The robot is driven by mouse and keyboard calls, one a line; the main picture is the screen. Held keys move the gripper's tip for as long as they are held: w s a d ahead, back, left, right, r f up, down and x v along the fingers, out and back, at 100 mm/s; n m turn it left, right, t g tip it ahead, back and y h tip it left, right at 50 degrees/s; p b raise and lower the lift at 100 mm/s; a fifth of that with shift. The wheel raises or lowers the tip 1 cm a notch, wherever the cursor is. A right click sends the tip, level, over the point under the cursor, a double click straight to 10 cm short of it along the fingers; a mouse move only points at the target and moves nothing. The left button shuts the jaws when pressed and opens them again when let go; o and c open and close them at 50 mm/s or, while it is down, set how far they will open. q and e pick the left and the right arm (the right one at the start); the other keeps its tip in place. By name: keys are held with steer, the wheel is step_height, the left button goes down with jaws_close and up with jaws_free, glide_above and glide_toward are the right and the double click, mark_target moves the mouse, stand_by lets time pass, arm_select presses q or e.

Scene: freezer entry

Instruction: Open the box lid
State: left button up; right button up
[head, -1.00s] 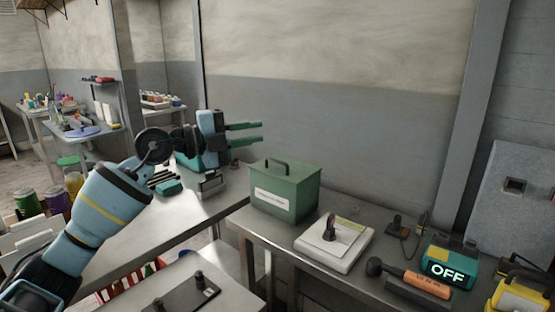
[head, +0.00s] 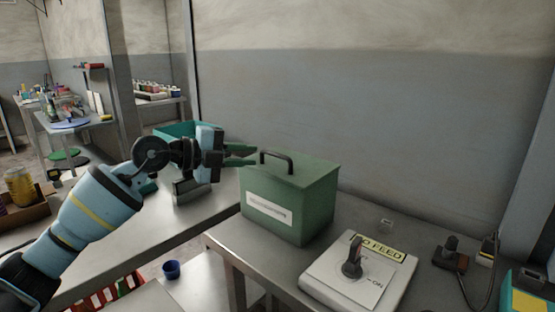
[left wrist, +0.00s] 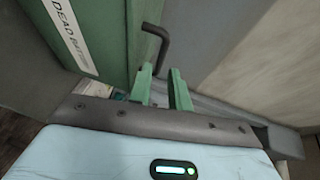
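The box (head: 290,210) is a green metal box with a white label on its front, standing on the steel table in the head view. Its lid (head: 312,170) is shut and carries a dark bar handle (head: 277,160). In the left wrist view the green box wall (left wrist: 112,35) with its label is at upper left, and the handle (left wrist: 158,42) sticks out beyond the fingertips. My left gripper (head: 252,155) is open and empty, its green fingers pointing at the handle from the left. The fingers (left wrist: 161,82) show a gap between them. My right gripper is out of view.
A white switch panel (head: 335,285) with a dark knob stands right of the box on the table (head: 245,247). A dark device (head: 451,255) with a cable lies farther right. A grey wall (head: 400,130) rises behind. A teal bin (head: 172,130) stands behind my left arm.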

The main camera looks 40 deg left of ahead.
mark_target(273, 155)
arm_select(q)
steer(key=p+x, duration=0.1)
steer(key=x, duration=0.6)
steer(key=shift+w+d+r, duration=0.1)
steer(key=shift+w+d, duration=0.1)
steer(key=shift+d, duration=0.15)
jaws_close()
